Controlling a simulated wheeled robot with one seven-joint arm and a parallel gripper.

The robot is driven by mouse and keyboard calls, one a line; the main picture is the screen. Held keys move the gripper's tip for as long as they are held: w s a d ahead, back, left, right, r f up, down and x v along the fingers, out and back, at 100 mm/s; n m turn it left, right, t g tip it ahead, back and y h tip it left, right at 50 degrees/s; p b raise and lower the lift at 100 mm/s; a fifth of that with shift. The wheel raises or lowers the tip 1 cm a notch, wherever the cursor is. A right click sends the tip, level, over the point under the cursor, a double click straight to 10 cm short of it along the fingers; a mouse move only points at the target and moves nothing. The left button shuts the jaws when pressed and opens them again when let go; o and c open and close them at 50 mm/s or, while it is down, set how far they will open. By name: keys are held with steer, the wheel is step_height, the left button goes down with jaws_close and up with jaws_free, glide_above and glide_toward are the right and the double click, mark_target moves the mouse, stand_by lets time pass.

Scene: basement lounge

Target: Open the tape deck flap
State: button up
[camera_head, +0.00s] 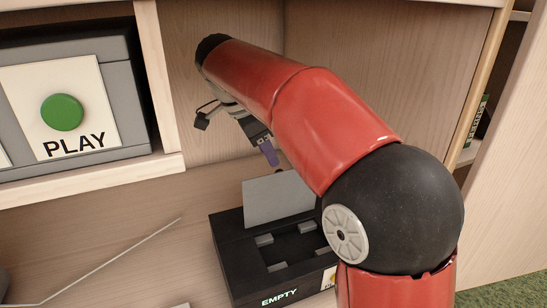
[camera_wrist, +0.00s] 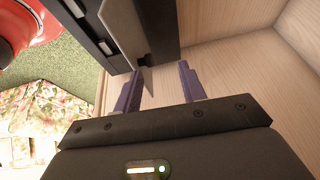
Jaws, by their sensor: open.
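The tape deck (camera_head: 228,240) is a black box with a white EMPTY label, standing on the wooden surface under the red arm. Its grey flap (camera_head: 279,198) stands raised at the back of the deck, over a recess with several grey blocks. My gripper (camera_head: 268,153) is just above and behind the flap, partly hidden by my arm. In the wrist view, my gripper (camera_wrist: 160,85) is open, its two purple fingers apart. The pale flap (camera_wrist: 122,25) reaches down near the left finger, with its corner between the fingers. I cannot tell whether they touch. The dark deck (camera_wrist: 160,25) shows behind it.
A grey box with a PLAY panel (camera_head: 65,112) and green button sits on a shelf at the left. A wooden divider and back wall (camera_head: 225,150) stand close around my gripper. A thin pale rod (camera_head: 110,262) lies left of the deck. A wooden panel (camera_head: 510,190) stands at the right.

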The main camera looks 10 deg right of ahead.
steer(key=shift+v, duration=2.2)
steer(key=shift+w+a, duration=0.1)
steer(key=shift+w, duration=0.05)
steer(key=s+d+f+n+t+y, duration=0.25)
steer(key=s+d+f+n, duration=0.25)
steer(key=s+d+n, duration=0.55)
steer(key=s+d+f+n+t+y, duration=0.1)
steer(key=s+f+n, duration=0.3)
steer(key=s+f, duration=0.6)
steer(key=shift+s+d+f+y+p, duration=0.35)
steer(key=shift+s+d, duration=0.2)
steer(key=shift+s, duration=0.65)
